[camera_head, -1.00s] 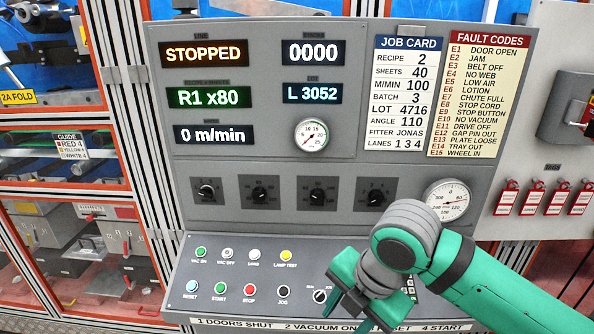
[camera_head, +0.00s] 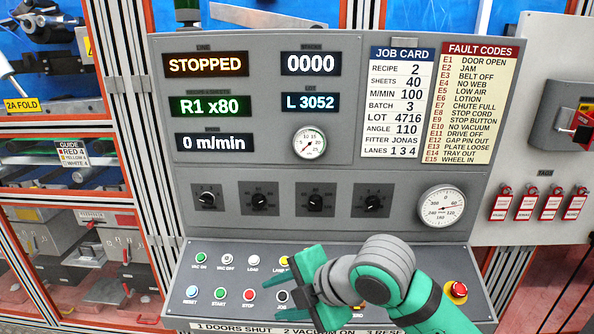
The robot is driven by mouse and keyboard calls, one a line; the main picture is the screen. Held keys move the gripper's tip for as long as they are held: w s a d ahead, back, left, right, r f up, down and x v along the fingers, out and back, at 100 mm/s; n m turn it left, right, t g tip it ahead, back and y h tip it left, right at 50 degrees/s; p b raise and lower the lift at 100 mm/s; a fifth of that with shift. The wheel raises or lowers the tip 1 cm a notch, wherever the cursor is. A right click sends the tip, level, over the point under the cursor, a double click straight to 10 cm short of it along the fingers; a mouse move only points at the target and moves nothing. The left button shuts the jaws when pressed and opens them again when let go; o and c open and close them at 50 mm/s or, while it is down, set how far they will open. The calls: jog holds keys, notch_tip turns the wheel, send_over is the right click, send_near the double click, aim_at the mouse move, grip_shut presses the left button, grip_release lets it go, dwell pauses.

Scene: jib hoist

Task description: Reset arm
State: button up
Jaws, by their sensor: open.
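My green and grey arm reaches in from the lower right in the head view. My gripper (camera_head: 296,285) is open and empty over the right part of the sloped button panel (camera_head: 215,273). One finger is near the black jog button (camera_head: 282,297) and the other is by the lamp test button; I cannot tell whether either touches. My gripper and wrist hide part of the lower right panel. The display reads STOPPED (camera_head: 207,64), with 0000, R1 x80, L 3052 and 0 m/min.
A red emergency-stop button (camera_head: 459,290) sits at the panel's right end. Four dark knobs and a round dial (camera_head: 442,206) are above. Red tags (camera_head: 537,204) hang on the right wall. A switch box (camera_head: 566,129) is above them. Orange-framed machine bays stand at left.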

jog(key=w+a+r+m+t+y, duration=0.4)
jog(key=a+r+m+y, duration=0.15)
jog(key=a, duration=0.35)
jog(key=s+d+f+m+t+h, duration=0.2)
jog(key=s+f+m+t+h, duration=0.15)
jog(key=f+m, duration=0.4)
jog(key=s+d+f+m+t+h, duration=0.2)
jog(key=s+f+m+t+h, duration=0.15)
jog(key=f+m, duration=0.45)
jog(key=s+d+f+m+t+h, duration=0.25)
jog(key=s+f+m+h, duration=0.35)
jog(key=f, duration=0.4)
jog(key=s+d+f+g, duration=0.1)
jog(key=s+f, duration=0.3)
jog(key=s, duration=0.8)
jog(key=s+d+f+n+g, duration=0.1)
jog(key=s+d+f+g, duration=0.1)
jog(key=s, duration=1)
jog(key=d+f, duration=0.1)
jog(key=d, duration=0.1)
jog(key=shift+s+d+f, duration=0.3)
jog(key=shift+f, duration=0.1)
jog(key=shift+c, duration=0.2)
